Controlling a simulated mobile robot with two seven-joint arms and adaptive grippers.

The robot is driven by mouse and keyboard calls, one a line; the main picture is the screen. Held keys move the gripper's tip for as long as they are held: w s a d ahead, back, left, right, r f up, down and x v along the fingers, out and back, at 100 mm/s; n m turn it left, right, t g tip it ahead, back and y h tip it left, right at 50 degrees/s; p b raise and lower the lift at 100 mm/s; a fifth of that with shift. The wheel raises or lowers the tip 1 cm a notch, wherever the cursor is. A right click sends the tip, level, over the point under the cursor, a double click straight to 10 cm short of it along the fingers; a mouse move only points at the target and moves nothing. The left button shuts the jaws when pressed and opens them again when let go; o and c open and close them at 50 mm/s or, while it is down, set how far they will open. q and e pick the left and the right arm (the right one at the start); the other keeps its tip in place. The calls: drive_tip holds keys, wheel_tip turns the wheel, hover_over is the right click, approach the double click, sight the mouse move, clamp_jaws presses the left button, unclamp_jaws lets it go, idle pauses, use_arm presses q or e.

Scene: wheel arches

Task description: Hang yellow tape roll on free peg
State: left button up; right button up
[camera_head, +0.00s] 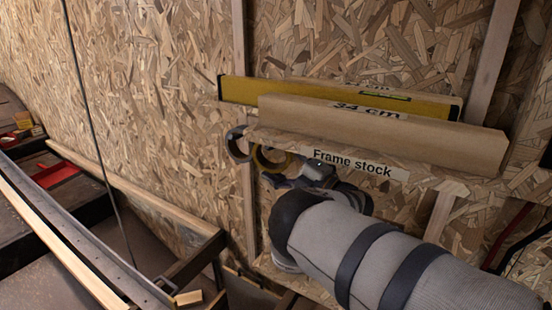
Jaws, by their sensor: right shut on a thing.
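The yellow tape roll (257,154) is upright just under the left end of the shelf labelled "Frame stock". My right gripper (276,178) is at its lower right and is shut on the yellow tape roll's lower side. My arm comes in from the lower right, and its wrist hides part of the fingers. A dark grey roll (230,146) hangs at the shelf's left end, just left of the yellow one. The pegs are hidden or too small to make out. My left gripper is not in view.
The shelf (438,181) carries a yellow spirit level (238,90) and a long wooden block (400,128) marked "34 cm". A vertical stud (240,45) runs behind the rolls. A dark cable (85,100) hangs at the left.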

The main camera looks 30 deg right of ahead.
drive_tip(key=o, duration=1.3)
drive_tip(key=shift+o, duration=0.2)
